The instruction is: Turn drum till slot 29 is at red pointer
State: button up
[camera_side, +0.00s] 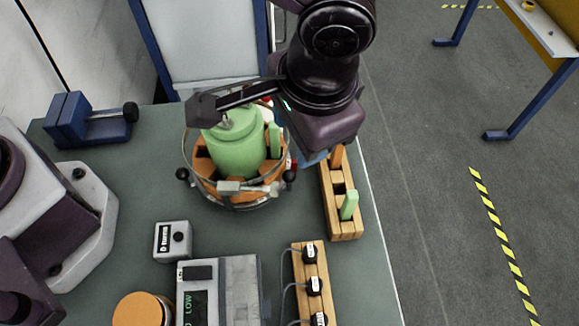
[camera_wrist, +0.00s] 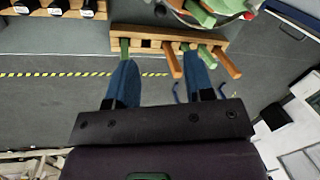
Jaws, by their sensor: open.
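The drum (camera_side: 203,164) stands on the bench in the side view, with orange segments around a green canister (camera_side: 232,145) and a metal ring with dark knobs around it. Part of it shows at the top of the wrist view. Slot numbers cannot be read. Small red spots show near the ring, but I cannot tell which is the pointer. My gripper (camera_side: 312,157) is just right of the drum, above the rack end. In the wrist view my gripper (camera_wrist: 160,62) has its two blue fingers spread, with nothing held between them.
A wooden rack (camera_side: 345,226) with orange and green pegs stands right of the drum; the rack (camera_wrist: 150,36) also shows in the wrist view. A grey box (camera_side: 173,240), a display unit (camera_side: 235,290) and a second wooden block (camera_side: 297,262) stand in front. The bench's right edge is near.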

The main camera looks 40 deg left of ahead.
aim_at(289, 174)
jog(key=shift+n, duration=0.4)
jog(key=f, duration=0.4)
jog(key=a+f, duration=0.1)
jog(key=f, duration=0.3)
jog(key=a+f, duration=0.1)
jog(key=f, duration=0.3)
jog(key=shift+w+a+f, duration=0.2)
jog(key=shift+w+f, duration=0.15)
jog(key=shift+w, duration=0.05)
grip_shut()
